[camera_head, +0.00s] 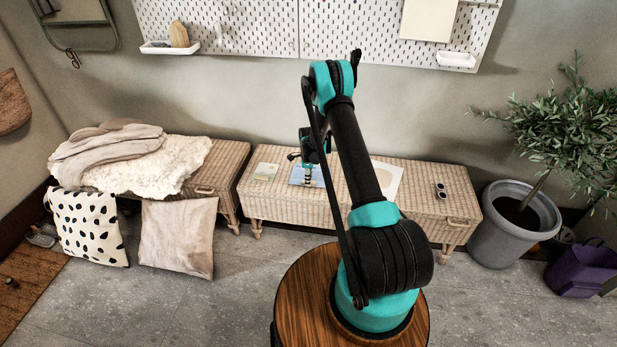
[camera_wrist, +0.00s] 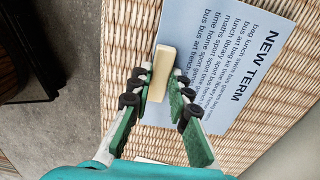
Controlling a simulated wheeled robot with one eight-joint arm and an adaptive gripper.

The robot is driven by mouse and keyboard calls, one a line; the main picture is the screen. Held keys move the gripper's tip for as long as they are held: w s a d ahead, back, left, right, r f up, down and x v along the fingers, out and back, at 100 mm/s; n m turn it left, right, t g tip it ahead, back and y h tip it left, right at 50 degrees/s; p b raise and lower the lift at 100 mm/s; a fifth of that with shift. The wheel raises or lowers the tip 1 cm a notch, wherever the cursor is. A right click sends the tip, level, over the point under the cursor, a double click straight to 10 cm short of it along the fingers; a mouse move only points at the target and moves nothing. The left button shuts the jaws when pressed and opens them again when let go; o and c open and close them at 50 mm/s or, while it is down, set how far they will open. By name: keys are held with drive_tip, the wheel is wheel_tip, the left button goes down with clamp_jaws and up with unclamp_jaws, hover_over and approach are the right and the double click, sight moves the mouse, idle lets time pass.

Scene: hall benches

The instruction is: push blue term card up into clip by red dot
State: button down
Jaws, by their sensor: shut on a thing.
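The blue term card (camera_wrist: 225,30), printed "NEW TERM" with lines of text, lies flat on the wicker bench (camera_head: 283,207). It also shows small in the head view (camera_head: 297,175). A cream block (camera_wrist: 162,62) stands over the card's left part in the wrist view. My gripper (camera_wrist: 160,82) has its fingers on both sides of this block and is shut on it. In the head view my gripper (camera_head: 308,172) is low over the card. I cannot make out a clip or a red dot in either view.
A white pegboard (camera_head: 250,25) hangs above, with a pale sheet (camera_head: 428,18) and small trays (camera_head: 170,48). On the bench lie a small greenish card (camera_head: 266,172), a pale sheet (camera_head: 392,172) and dark glasses (camera_head: 441,190). A potted tree (camera_head: 510,225) stands right.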

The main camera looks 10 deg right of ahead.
drive_tip(key=shift+f, duration=0.35)
drive_tip(key=c, duration=1.3)
unclamp_jaws()
drive_tip(key=shift+c, duration=0.2)
drive_tip(key=shift+r, duration=0.1)
